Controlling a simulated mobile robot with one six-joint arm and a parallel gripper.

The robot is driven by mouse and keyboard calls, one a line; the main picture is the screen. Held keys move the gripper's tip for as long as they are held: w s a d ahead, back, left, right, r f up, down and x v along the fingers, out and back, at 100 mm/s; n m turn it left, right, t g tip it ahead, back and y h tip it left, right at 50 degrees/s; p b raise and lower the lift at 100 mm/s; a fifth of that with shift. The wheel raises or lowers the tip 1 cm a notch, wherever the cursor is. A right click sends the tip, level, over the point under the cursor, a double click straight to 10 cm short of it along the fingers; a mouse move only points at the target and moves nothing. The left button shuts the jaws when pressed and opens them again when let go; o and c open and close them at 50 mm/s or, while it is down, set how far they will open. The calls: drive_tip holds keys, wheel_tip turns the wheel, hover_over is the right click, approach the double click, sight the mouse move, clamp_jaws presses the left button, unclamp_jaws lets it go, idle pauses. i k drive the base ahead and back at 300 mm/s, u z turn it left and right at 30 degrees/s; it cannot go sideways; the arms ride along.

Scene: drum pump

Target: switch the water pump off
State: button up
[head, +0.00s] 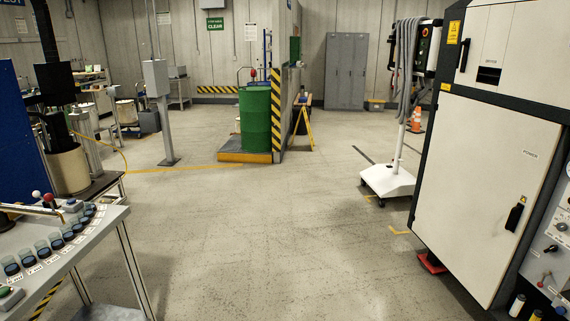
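A green drum (255,118) stands upright in the middle distance, on a low yellow-edged platform (245,157) beside a partition. A small fitting with a red top (253,73) shows above the drum; it is too small to tell whether it is the water pump or what state it is in. My gripper is not in view. No switch clearly belonging to the pump can be made out.
A grey bench (75,258) with jars and red- and white-knobbed levers is at near left. A large white cabinet (480,180) stands at right, with a white wheeled stand (388,181) beside it. A grey post (161,120) is left of the drum. The middle floor is clear.

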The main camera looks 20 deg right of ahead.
sight(553, 248)
drive_tip(key=z, duration=0.15)
drive_tip(key=i, duration=0.8)
drive_tip(key=z, duration=0.4)
drive_tip(key=i, duration=0.8)
drive_tip(key=z, duration=0.55)
drive_tip(key=i, duration=0.6)
drive_tip(key=z, duration=0.25)
